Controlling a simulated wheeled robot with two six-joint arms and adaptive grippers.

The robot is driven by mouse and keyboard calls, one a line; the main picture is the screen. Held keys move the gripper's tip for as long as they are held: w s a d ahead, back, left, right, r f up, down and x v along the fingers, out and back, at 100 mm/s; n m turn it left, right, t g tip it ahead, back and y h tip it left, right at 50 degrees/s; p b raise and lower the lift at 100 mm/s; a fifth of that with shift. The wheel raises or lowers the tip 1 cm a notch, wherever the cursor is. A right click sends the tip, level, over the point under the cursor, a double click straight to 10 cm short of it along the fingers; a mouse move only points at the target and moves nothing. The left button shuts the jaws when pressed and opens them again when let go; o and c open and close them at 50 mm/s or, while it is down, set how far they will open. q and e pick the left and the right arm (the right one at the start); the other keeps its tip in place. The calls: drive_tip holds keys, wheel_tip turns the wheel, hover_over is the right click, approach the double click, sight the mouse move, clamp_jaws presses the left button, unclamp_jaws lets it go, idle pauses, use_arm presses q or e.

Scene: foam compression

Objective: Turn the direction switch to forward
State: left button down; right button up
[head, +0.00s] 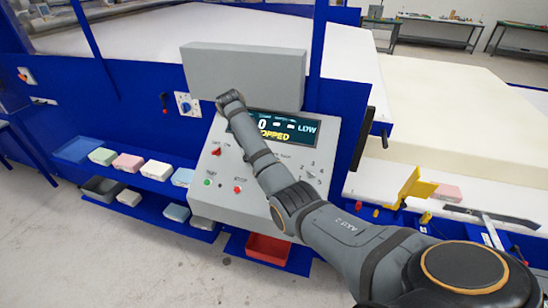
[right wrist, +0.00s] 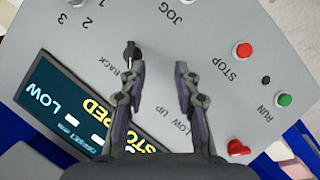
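The grey control panel (head: 215,165) stands in the middle of the head view. The direction switch (right wrist: 131,50) is a small black knob near the label ending in "ACK" in the right wrist view. In the head view my right arm hides it. My right gripper (right wrist: 158,75) is open over the panel, with nothing between its fingers. Its left fingertip is right beside the switch; I cannot tell whether they touch. In the head view the right gripper is hidden behind my arm. The display (head: 290,128) reads "LOW" and a partly covered "STOPPED". My left gripper is not in view.
A red stop button (right wrist: 242,50), a green run button (right wrist: 284,100) and a red knob (right wrist: 237,148) sit near the gripper. A blue shelf (head: 75,150) with foam blocks is left of the panel. A red bin (head: 268,248) is below it.

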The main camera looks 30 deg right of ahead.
drive_tip(key=w+a, duration=0.2)
drive_tip(key=a, duration=0.5)
drive_tip(key=shift+a, duration=0.3)
